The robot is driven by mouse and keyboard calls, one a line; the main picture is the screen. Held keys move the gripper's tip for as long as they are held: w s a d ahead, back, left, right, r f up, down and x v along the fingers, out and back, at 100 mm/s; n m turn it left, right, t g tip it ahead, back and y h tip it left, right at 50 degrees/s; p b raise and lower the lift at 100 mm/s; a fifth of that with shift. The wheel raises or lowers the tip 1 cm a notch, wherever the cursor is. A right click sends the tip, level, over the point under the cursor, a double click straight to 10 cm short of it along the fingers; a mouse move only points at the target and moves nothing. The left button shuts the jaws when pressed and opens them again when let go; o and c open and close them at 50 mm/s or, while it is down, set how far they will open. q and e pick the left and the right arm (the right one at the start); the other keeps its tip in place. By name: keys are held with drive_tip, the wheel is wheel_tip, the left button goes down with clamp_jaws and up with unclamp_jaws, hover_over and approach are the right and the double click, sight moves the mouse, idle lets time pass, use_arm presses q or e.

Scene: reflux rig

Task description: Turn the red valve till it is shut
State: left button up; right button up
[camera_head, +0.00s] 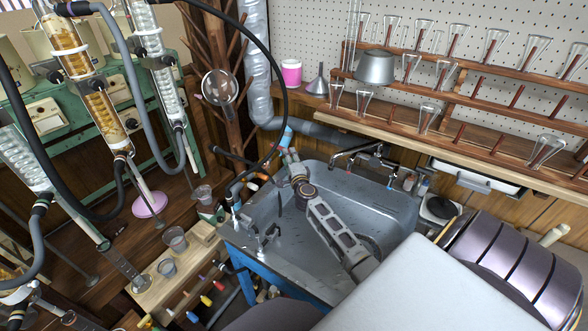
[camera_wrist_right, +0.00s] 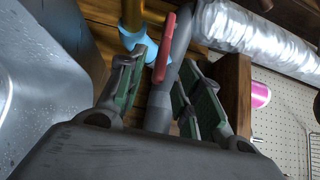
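The red valve handle (camera_wrist_right: 165,48) shows in the right wrist view as a slim red lever beside a dark grey pipe (camera_wrist_right: 162,105). My right gripper (camera_wrist_right: 165,82) is open, with one green-padded finger on each side of the pipe and lever. Gaps show between the fingers and the lever, and I cannot tell whether either finger touches it. In the head view my right gripper (camera_head: 289,157) reaches over the sink to the pipes at its back left edge. The red handle cannot be made out clearly there. My left gripper is not in view.
A steel sink (camera_head: 380,215) lies under my right arm. A light blue pipe piece (camera_wrist_right: 132,35) and a silver duct (camera_wrist_right: 260,40) are close to the gripper. A black hose (camera_head: 284,90) loops nearby. Glassware racks (camera_head: 470,72) stand at the back right, glass columns (camera_head: 95,95) at the left.

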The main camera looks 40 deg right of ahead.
drive_tip(key=v, duration=0.6)
drive_tip(key=shift+s, duration=0.3)
drive_tip(key=shift+a, duration=0.15)
drive_tip(key=shift+f, duration=0.1)
idle(0.5)
